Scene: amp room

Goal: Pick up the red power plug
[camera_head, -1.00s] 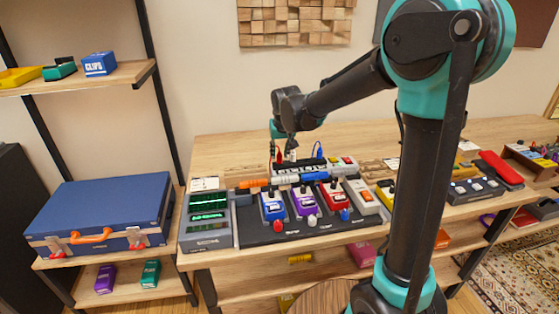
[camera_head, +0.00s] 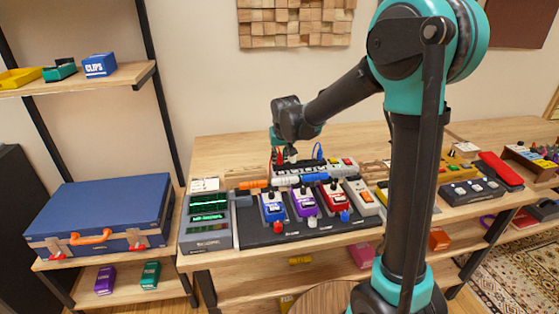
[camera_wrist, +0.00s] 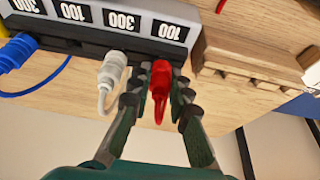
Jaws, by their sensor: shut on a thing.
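The red power plug (camera_wrist: 161,78) sits between my gripper's fingers in the wrist view, at the edge of a power strip (camera_wrist: 190,10) with numbered white labels. My gripper (camera_wrist: 160,88) is shut on it, one finger on each side. I cannot tell whether the plug is still seated in its socket. A white plug (camera_wrist: 113,72) stands close beside the left finger. In the head view, my gripper (camera_head: 284,157) is at the left end of the power strip (camera_head: 342,164) and largely hides the red plug.
A blue plug (camera_wrist: 16,50) with a blue cable is at the strip's left in the wrist view. A wooden block (camera_wrist: 245,55) lies right of the strip. In front, a dark pedalboard (camera_head: 260,235) holds several pedals. A blue case (camera_head: 105,212) stands at left.

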